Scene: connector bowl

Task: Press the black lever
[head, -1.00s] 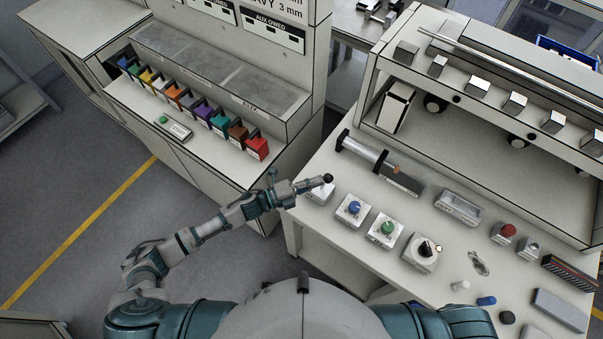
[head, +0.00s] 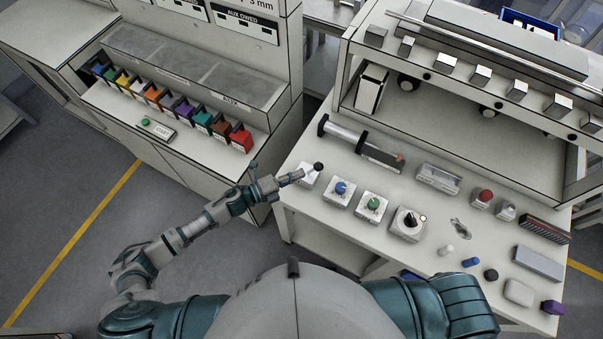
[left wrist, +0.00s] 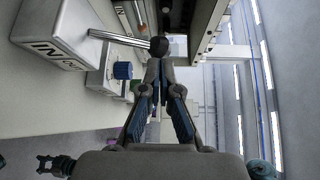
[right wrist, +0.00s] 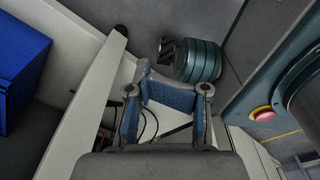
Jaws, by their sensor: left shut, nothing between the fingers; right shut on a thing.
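The black lever is a silver rod with a black ball knob (head: 318,167) on a white box (head: 307,178) at the near left edge of the workbench. In the left wrist view the knob (left wrist: 158,46) stands at the end of the slanted rod, and the box (left wrist: 60,32) is at the upper left. My left gripper (head: 297,176) is shut and empty, with its fingertips (left wrist: 157,66) just by the knob; I cannot tell whether they touch. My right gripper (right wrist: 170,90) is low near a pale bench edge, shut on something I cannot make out.
Blue (head: 341,188) and green (head: 374,204) knob boxes and a black rotary switch (head: 408,222) stand right of the lever. A cylinder device (head: 345,135) lies behind. Coloured bins (head: 190,110) line the left bench. A blue box (right wrist: 22,75) shows in the right wrist view.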

